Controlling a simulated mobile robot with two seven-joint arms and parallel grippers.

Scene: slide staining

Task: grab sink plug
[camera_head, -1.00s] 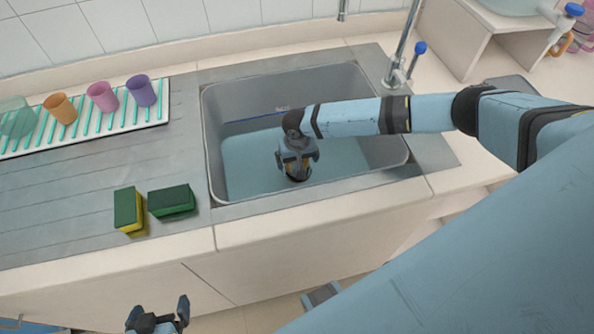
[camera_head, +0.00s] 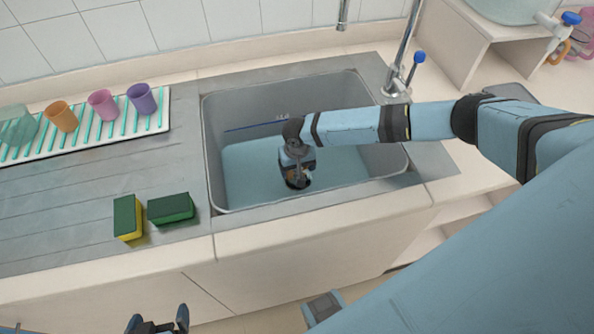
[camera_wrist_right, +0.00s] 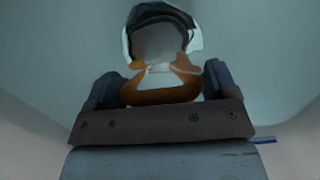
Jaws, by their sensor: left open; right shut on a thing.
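My right gripper (camera_head: 297,181) points down into the sink basin (camera_head: 245,165), inside the blue-tinted water. In the right wrist view, its two dark fingers (camera_wrist_right: 160,85) are shut on the sink plug, whose orange-brown part (camera_wrist_right: 160,93) shows between them. A dark rounded rim with a grey middle (camera_wrist_right: 157,42) lies just beyond; I cannot tell whether it is the plug's body or the drain. In the head view the gripper hides most of the plug. My left gripper (camera_head: 158,322) is open and empty at the bottom edge, in front of the counter.
A green-and-yellow sponge (camera_head: 126,217) and a green sponge (camera_head: 171,209) lie left of the sink. A striped rack (camera_head: 90,135) holds several cups at the back left. The tap (camera_head: 397,85) with a blue-tipped lever stands behind the sink. A raised shelf (camera_head: 465,45) is at the back right.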

